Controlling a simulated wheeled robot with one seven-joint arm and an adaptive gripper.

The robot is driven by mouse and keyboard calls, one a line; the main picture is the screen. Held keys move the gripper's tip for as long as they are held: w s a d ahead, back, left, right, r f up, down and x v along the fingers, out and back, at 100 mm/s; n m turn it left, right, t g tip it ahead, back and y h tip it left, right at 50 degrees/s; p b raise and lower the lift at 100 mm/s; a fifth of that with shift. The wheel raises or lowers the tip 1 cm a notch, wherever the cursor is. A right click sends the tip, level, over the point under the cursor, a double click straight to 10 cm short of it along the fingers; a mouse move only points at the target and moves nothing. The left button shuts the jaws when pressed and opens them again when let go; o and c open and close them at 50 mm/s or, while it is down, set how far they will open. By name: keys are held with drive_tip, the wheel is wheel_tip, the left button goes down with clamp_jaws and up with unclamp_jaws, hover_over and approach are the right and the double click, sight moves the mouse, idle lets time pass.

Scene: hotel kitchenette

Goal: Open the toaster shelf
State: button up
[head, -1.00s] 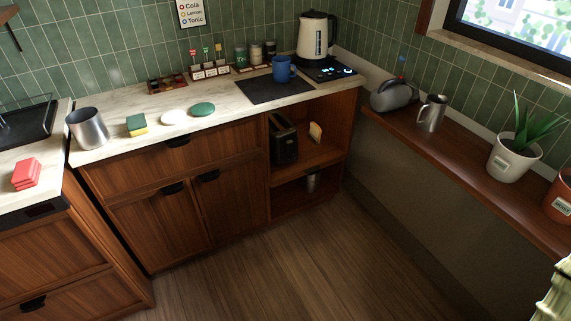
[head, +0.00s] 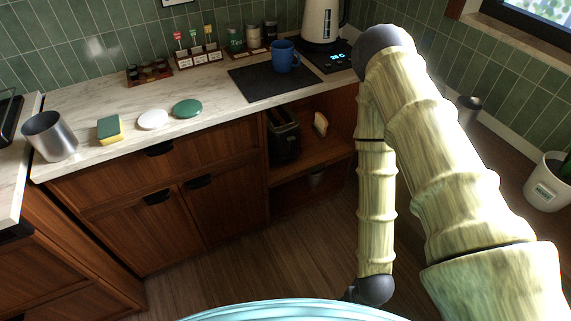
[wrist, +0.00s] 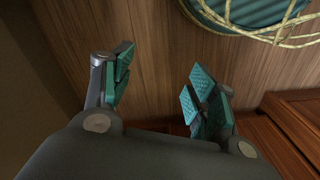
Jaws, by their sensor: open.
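The black toaster (head: 284,136) stands on the upper open wooden shelf (head: 318,150) to the right of the cabinet doors, under the counter. A slice of bread (head: 320,123) stands beside it. My arm hangs down in front of the shelf's right side in the head view and hides that end. My gripper is out of the head view. In the wrist view my gripper (wrist: 152,95) is open, with teal pads apart and nothing between them. Behind it is the wooden floor, with a bit of reddish-brown cabinet wood at lower right.
A blue mug (head: 285,56) stands on a dark mat (head: 262,86) above the shelf. A sponge (head: 109,130), a metal cup (head: 50,137) and spice racks sit on the counter. A potted plant (head: 548,182) is at right. The floor before the cabinets (head: 230,265) is clear.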

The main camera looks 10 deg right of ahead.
drive_tip(key=o, duration=0.3)
drive_tip(key=w+f+t+b, duration=0.1)
drive_tip(key=w+f+b, duration=0.1)
drive_tip(key=w+f, duration=0.1)
drive_tip(key=w+f+t+b, duration=0.1)
drive_tip(key=w+f+b, duration=0.1)
drive_tip(key=w, duration=0.3)
drive_tip(key=w+f+t+b, duration=0.1)
drive_tip(key=w+f+b, duration=0.2)
drive_tip(key=w, duration=0.1)
drive_tip(key=shift+w+d+f+y, duration=0.2)
drive_tip(key=shift+f+y, duration=0.1)
drive_tip(key=shift+f, duration=0.1)
drive_tip(key=n+t+y+b, duration=0.55)
drive_tip(key=t+b, duration=0.85)
drive_tip(key=b, duration=1.5)
approach(319, 171)
drive_tip(key=shift+m, duration=0.45)
drive_tip(key=b+x, duration=0.3)
drive_tip(key=x, duration=0.7)
drive_tip(key=shift+w+a+r, duration=0.1)
drive_tip(key=shift+a, duration=0.1)
drive_tip(key=c, duration=0.9)
drive_tip(key=shift+d, duration=0.15)
drive_tip(key=c, duration=0.3)
